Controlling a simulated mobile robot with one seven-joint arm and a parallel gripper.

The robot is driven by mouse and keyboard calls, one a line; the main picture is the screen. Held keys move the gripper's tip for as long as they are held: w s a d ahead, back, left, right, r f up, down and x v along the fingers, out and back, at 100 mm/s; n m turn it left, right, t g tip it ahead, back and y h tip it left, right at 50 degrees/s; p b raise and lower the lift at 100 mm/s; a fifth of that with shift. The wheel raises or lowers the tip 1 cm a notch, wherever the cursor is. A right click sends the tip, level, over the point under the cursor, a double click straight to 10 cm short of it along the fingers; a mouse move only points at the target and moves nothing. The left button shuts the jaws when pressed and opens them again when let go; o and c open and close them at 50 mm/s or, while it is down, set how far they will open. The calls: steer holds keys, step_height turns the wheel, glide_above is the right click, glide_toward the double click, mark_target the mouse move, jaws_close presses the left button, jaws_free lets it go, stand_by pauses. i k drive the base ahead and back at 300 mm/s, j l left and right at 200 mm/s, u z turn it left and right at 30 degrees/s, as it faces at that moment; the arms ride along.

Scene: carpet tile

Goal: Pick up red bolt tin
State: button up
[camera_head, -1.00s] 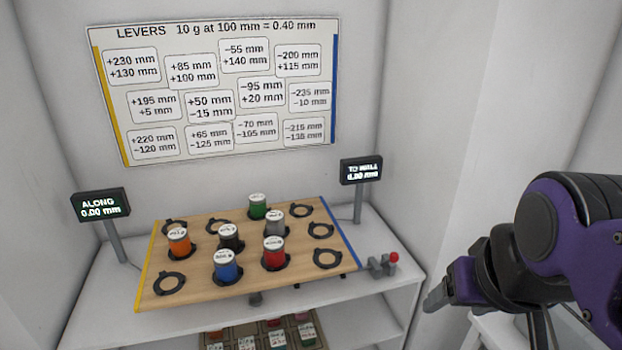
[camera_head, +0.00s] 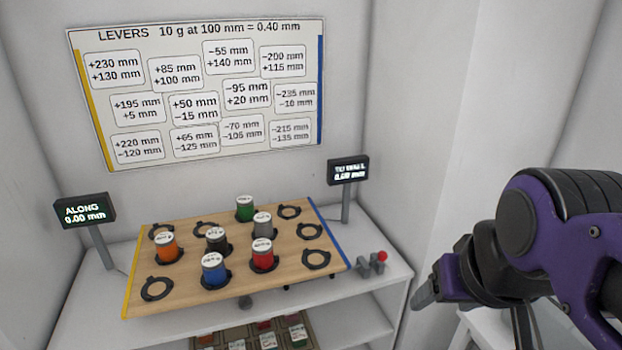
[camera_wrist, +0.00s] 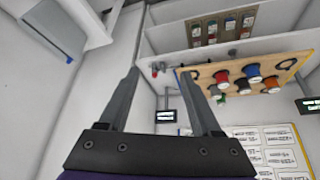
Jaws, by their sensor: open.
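The red bolt tin (camera_head: 262,255) has a white lid and stands upright in a black ring on the wooden board (camera_head: 185,286). The blue tin (camera_head: 214,270) stands to its left, and the grey tin (camera_head: 263,226) stands just behind it. My gripper (camera_head: 424,294) is well to the right of the board, apart from every tin. In the wrist view my gripper (camera_wrist: 166,92) shows two spread fingers with nothing between them. The red tin also shows in the wrist view (camera_wrist: 222,77), upside down, to the right of the fingers.
Orange (camera_head: 167,248), black (camera_head: 216,240) and green (camera_head: 245,209) tins share the board with several empty rings. A red-knobbed lever (camera_head: 381,257) and a display post (camera_head: 347,172) stand at the right. More tins sit in a tray (camera_head: 255,338) on the shelf below.

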mark_target(263, 257)
steer(key=j+z, duration=0.7)
steer(key=j, duration=0.2)
steer(key=j+z, duration=0.35)
steer(key=k+j, duration=0.05)
steer(key=j, duration=0.05)
